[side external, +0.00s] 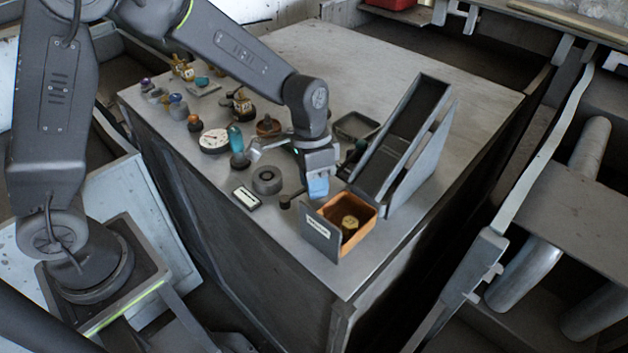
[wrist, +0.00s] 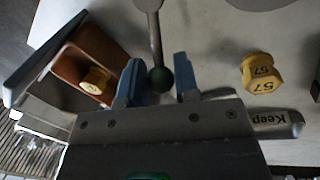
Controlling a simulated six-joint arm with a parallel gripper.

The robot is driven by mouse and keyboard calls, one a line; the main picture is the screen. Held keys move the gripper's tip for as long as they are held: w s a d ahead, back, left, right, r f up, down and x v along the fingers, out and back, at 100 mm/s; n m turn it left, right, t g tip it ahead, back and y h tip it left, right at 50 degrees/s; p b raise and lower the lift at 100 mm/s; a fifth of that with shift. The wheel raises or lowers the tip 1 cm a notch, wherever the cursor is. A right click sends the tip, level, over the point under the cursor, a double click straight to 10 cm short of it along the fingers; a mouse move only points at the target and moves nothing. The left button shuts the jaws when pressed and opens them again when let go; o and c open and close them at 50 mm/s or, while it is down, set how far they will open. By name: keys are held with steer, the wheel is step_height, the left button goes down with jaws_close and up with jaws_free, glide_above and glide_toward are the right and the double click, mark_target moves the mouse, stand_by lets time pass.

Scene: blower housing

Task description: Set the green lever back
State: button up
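The lever shows in the wrist view as a grey rod ending in a dark green ball (wrist: 160,79). The rod runs from the ball up to the top edge of the picture, where its pivot is partly cut off. My gripper (wrist: 159,84) has its two blue fingers apart, one on each side of the ball. Narrow gaps show between the ball and the fingers. In the side external view my gripper (side external: 318,186) is low over the front of the bench, left of the orange-brown bin. The green ball cannot be made out there.
The orange-brown bin (side external: 366,209) holds a yellow hexagonal piece (side external: 349,224). A steep grey chute (side external: 410,125) stands behind it. A yellow piece marked 57 (wrist: 260,72) and a "Keep" plate (wrist: 278,123) lie right of my fingers. Several small parts and a white dial (side external: 214,140) line the bench's left.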

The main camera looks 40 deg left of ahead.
jaws_close()
steer(key=n, duration=0.1)
steer(key=a+n, duration=0.1)
steer(key=n, duration=0.1)
steer(key=a+n, duration=0.1)
steer(key=shift+w+a+n+t, duration=0.2)
steer(key=shift+w+n+t, duration=0.1)
steer(key=shift+t, duration=0.1)
steer(key=shift+s+a+n+t, duration=0.15)
steer(key=shift+a+n, duration=0.2)
steer(key=shift+n, duration=0.35)
steer(key=shift+a+n+t, duration=0.2)
steer(key=shift+a+n, duration=0.2)
steer(key=shift+n, duration=0.3)
steer(key=shift+s+a+n+t, duration=0.15)
steer(key=shift+a+n, duration=0.2)
steer(key=shift+n, duration=0.35)
steer(key=shift+w, duration=0.1)
steer(key=shift+o, duration=2.4)
jaws_free()
